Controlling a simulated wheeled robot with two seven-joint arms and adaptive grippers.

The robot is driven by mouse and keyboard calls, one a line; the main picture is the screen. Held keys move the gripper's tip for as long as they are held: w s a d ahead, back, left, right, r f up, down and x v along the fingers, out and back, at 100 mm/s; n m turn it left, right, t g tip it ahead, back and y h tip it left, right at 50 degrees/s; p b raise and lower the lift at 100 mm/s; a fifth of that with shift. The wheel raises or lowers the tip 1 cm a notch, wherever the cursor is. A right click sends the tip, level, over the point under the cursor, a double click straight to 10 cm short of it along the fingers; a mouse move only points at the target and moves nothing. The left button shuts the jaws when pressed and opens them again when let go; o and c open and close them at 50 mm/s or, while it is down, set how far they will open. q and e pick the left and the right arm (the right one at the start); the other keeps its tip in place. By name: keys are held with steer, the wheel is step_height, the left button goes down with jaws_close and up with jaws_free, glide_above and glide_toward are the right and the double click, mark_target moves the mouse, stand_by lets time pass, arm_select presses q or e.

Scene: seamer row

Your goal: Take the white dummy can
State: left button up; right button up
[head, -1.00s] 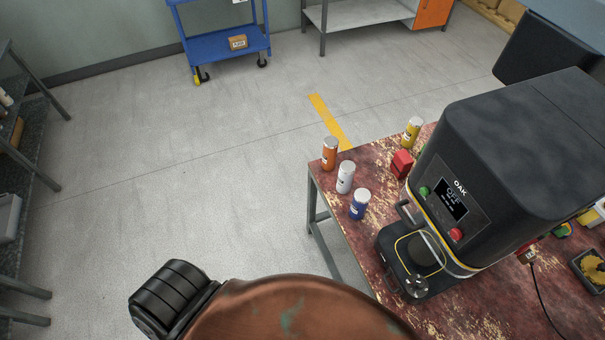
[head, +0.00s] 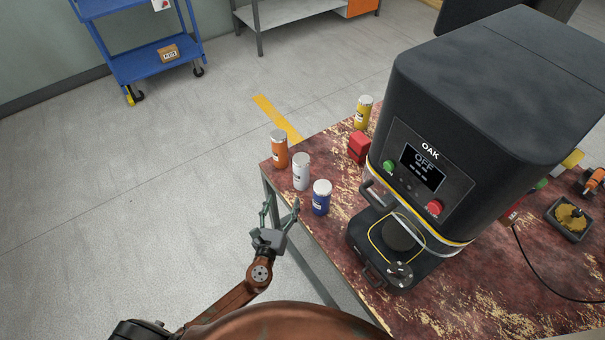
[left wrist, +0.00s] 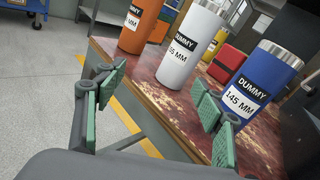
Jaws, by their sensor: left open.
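The white dummy can (head: 301,172) stands upright near the left edge of the worn red table, between an orange can (head: 279,148) and a blue can (head: 321,198). In the left wrist view the white can (left wrist: 188,50) is ahead, a little right of centre, with a "DUMMY" label. My left gripper (head: 281,212) is open and empty, just off the table's edge, short of the white can. Its green-padded fingers (left wrist: 158,94) are spread in the left wrist view, with nothing between them. My right gripper is not in view.
A black seamer marked OAK (head: 450,110) stands right of the cans. A red block (head: 359,147) and a yellow can (head: 363,112) are behind them. The table edge (head: 300,238) lies close to my left arm.

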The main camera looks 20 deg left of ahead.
mark_target(299, 182)
arm_select(q)
steer(key=w+d+m, duration=0.1)
steer(key=w, duration=0.1)
steer(key=w+d+m+h, duration=0.1)
steer(key=w+d+r+m, duration=0.1)
steer(key=w, duration=0.1)
steer(key=shift+w+t+h, duration=0.3)
steer(key=shift+w, duration=0.05)
steer(key=shift+w+b, duration=0.65)
steer(key=shift+w, duration=2.7)
steer(key=shift+c, duration=0.6)
steer(key=c, duration=1.3)
